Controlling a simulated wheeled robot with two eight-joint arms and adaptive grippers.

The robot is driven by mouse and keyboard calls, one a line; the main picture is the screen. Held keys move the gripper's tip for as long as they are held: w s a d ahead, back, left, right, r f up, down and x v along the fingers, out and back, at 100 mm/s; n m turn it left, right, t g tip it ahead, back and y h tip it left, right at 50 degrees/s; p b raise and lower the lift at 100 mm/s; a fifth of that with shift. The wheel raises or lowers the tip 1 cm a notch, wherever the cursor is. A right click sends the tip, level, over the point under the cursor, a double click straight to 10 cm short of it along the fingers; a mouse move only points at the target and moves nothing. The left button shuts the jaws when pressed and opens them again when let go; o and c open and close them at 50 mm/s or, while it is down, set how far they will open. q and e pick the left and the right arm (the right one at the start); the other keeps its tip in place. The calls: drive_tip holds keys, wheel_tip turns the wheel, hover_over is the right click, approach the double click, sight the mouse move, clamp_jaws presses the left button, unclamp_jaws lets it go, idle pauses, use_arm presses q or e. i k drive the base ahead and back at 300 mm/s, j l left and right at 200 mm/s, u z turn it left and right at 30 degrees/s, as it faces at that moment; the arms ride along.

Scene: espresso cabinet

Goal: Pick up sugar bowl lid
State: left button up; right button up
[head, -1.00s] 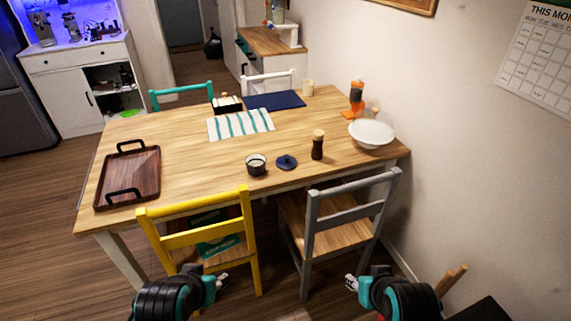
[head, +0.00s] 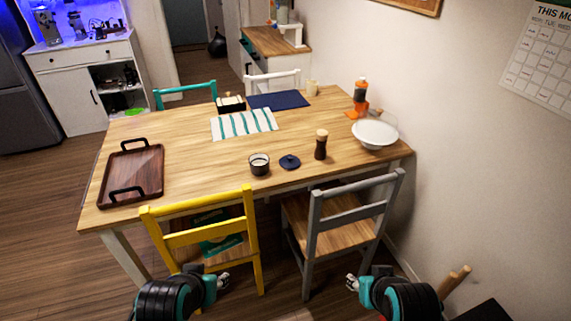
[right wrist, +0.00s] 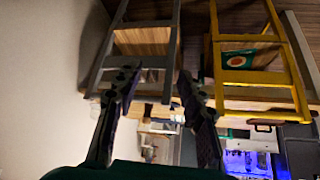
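The sugar bowl lid (head: 290,161) is a small dark blue disc with a knob, lying flat on the wooden table (head: 190,180) near its front edge. The sugar bowl (head: 259,165), dark with pale contents, stands uncovered just left of it. My left gripper (head: 223,282) is low at the front, short of the table and empty; its finger gap is too small to judge. My right gripper (head: 351,283) is also low in front of the chairs, away from the lid. In the right wrist view its fingers (right wrist: 158,95) are spread apart with nothing between them. The lid is not visible there.
A yellow chair (head: 205,238) and a grey chair (head: 312,225) stand at the table's near side. A brown pepper mill (head: 321,146) stands right of the lid, with a white bowl (head: 374,135) beyond. A wooden tray (head: 133,174) lies at left. The table's middle is mostly clear.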

sight(289, 162)
drive_tip(key=i, duration=0.6)
drive_tip(key=i+l, duration=0.15)
drive_tip(key=i, duration=0.45)
drive_tip(key=j+u, duration=0.05)
